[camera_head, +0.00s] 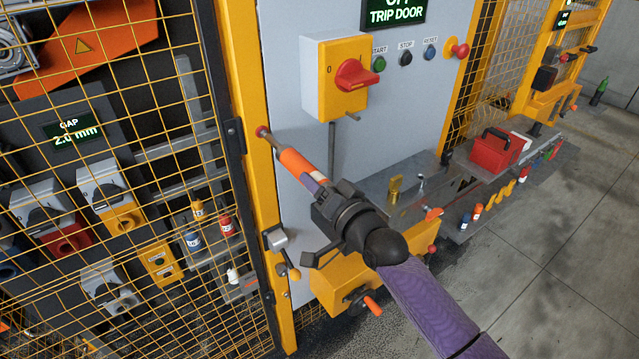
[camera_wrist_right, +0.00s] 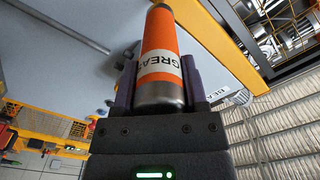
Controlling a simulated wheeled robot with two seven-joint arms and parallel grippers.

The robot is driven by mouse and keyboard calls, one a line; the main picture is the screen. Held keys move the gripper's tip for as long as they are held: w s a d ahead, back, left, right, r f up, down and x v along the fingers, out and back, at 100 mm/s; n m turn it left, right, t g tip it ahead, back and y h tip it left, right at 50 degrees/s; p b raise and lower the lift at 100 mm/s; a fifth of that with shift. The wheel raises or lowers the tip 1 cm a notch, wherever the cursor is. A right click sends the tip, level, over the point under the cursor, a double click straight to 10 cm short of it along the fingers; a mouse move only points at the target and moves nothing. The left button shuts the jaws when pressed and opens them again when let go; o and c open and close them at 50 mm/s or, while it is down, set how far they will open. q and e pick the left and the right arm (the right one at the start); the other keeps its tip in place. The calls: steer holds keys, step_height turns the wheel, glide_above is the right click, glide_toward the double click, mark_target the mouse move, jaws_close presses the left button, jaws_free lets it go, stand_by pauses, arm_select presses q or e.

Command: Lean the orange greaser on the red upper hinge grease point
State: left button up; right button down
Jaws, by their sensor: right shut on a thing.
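The orange greaser (camera_head: 298,164) is in my right gripper (camera_head: 322,186), tilted with its thin nozzle up and to the left. In the right wrist view the greaser (camera_wrist_right: 160,62) stands between the two fingers of the right gripper (camera_wrist_right: 158,88), which are shut on its body; part of its label shows. In the head view the nozzle tip meets or nearly meets the red upper hinge grease point (camera_head: 263,131) on the yellow post; I cannot tell whether they touch. My left gripper is not in view.
A yellow box with a red rotary switch (camera_head: 356,74) juts from the grey panel, right of the greaser. A yellow mesh fence (camera_head: 130,200) fills the left. A grey bench (camera_head: 400,180) with a red toolbox (camera_head: 497,149) runs along the right. Open floor (camera_head: 560,230) lies at right.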

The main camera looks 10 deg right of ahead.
steer(key=shift+s+d+p, duration=0.1)
steer(key=shift+s+p, duration=0.25)
steer(key=shift+p, duration=0.25)
steer(key=p+v, duration=0.3)
steer(key=v, duration=0.3)
steer(key=shift+s, duration=0.1)
steer(key=shift+p+v, duration=1)
steer(key=shift+v, duration=1.45)
